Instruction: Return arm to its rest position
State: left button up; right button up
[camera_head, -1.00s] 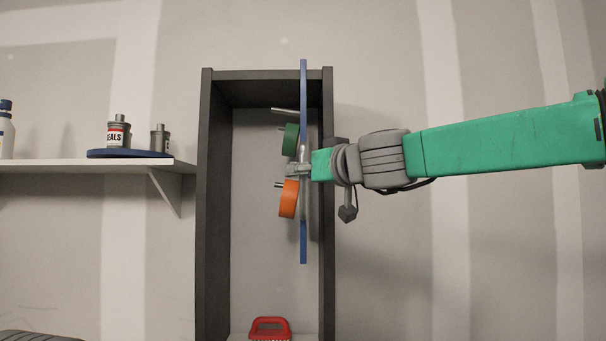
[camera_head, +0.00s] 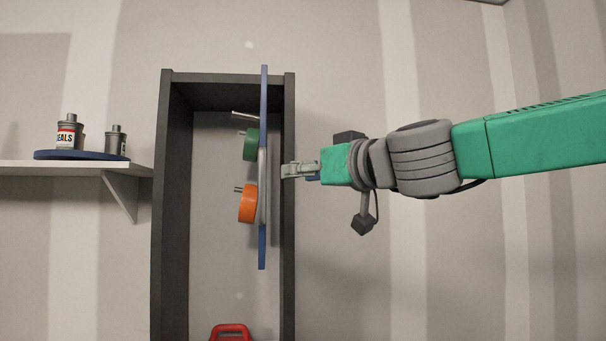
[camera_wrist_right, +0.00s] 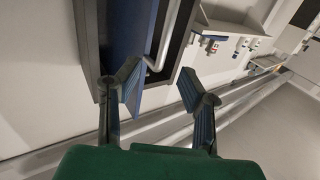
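My right gripper (camera_head: 298,170) is at the right edge of a dark cabinet, just right of a blue panel seen edge-on (camera_head: 263,100). In the right wrist view its two fingers (camera_wrist_right: 160,86) are spread apart with nothing between them. A pale bent bar (camera_wrist_right: 163,40) on the blue panel (camera_wrist_right: 128,35) shows beyond the fingertips, apart from them. My right arm reaches in from the right side. My left gripper is not in view.
The open dark cabinet (camera_head: 172,210) holds a green round part (camera_head: 250,145) and an orange one (camera_head: 247,204) beside the panel, and a red handled item (camera_head: 231,331) low down. A shelf (camera_head: 60,168) with cans stands left. The wall right of the cabinet is clear.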

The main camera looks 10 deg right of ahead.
jog(key=shift+a, duration=0.2)
notch_tip(320, 180, down, 42)
jog(key=d+m+g+h+b, duration=0.2)
jog(key=m+g+h+b, duration=0.1)
jog(key=g+h+b, duration=0.15)
jog(key=s+d+f+m+g+h+b, duration=0.1)
jog(key=s+d+f+g, duration=0.3)
jog(key=f, duration=0.7)
jog(key=s+d+f+h+b, duration=0.1)
jog(key=s+d+f+h, duration=0.1)
jog(key=s+f, duration=0.65)
jog(key=s+d+f+g+b, duration=0.1)
jog(key=s+d+f+g, duration=0.1)
jog(key=s+d+f, duration=0.2)
jog(key=s+d+f+m+g+h+b, duration=0.1)
jog(key=s+d+f, duration=0.4)
jog(key=s+f, duration=0.5)
jog(key=s+d+f+m+g+h+b, duration=0.1)
jog(key=s+d+f+g+b, duration=0.1)
jog(key=s+f, duration=0.6)
jog(key=s+d+g, duration=0.1)
jog(key=s+d, duration=0.1)
jog(key=s, duration=0.1)
jog(key=shift+s+d, duration=0.3)
jog(key=shift+s, duration=0.05)
jog(key=shift+w+h, duration=0.15)
jog(key=shift+h, duration=0.1)
